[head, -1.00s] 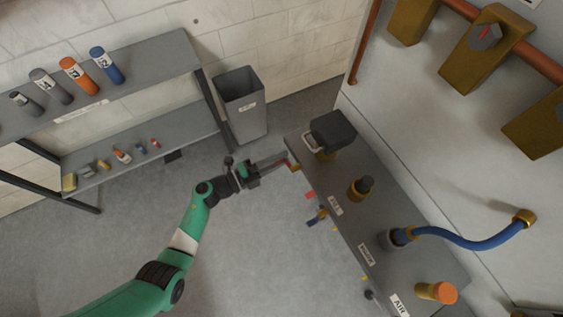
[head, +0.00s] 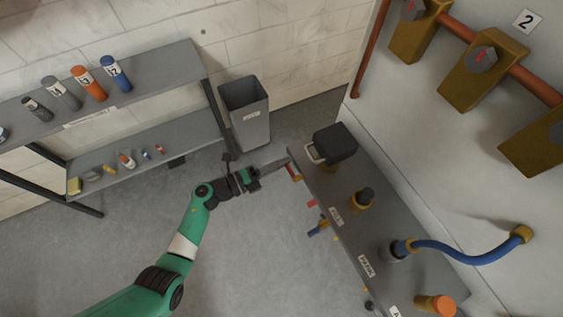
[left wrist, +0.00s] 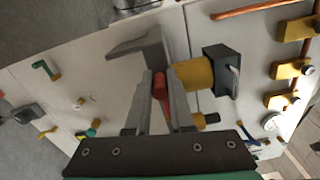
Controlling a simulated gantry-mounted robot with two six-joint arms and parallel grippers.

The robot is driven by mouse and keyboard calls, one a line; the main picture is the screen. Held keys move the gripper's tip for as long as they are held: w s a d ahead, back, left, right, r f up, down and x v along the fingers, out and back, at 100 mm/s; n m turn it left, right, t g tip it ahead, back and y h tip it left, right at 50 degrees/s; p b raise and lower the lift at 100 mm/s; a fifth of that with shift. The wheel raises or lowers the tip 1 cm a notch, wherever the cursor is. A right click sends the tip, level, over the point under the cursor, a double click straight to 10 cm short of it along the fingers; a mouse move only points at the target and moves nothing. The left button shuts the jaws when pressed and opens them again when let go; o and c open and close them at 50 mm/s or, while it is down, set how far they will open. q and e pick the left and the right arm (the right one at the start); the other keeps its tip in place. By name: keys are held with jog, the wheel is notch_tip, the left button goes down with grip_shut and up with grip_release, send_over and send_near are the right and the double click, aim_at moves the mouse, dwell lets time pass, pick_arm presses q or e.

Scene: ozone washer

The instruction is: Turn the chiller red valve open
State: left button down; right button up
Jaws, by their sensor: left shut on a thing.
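The red valve handle (head: 293,171) is at the far left corner of the grey chiller unit (head: 340,185), next to a yellow fitting. My left gripper (head: 286,163) reaches it from the left. In the left wrist view the red handle (left wrist: 160,87) lies between the two fingers of my left gripper (left wrist: 160,80), which is shut on it. The fingers cover part of the handle, so its exact angle is hard to tell. My right gripper is in neither view.
A black box-like part (head: 335,143) stands on the unit near the handle. A blue hose (head: 465,254) runs to the wall panel. A grey bin (head: 246,112) and a shelf (head: 150,146) stand behind; the floor between is clear.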

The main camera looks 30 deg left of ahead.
pick_arm(q)
jog(key=shift+r, duration=0.1)
jog(key=c, duration=0.8)
grip_release()
jog(key=shift+s+a+p, duration=0.3)
jog(key=shift+s+a, duration=0.05)
jog(key=shift+s, duration=0.1)
jog(key=p+v, duration=0.2)
jog(key=v, duration=0.8)
jog(key=shift+s+p, duration=0.3)
jog(key=shift+p, duration=0.1)
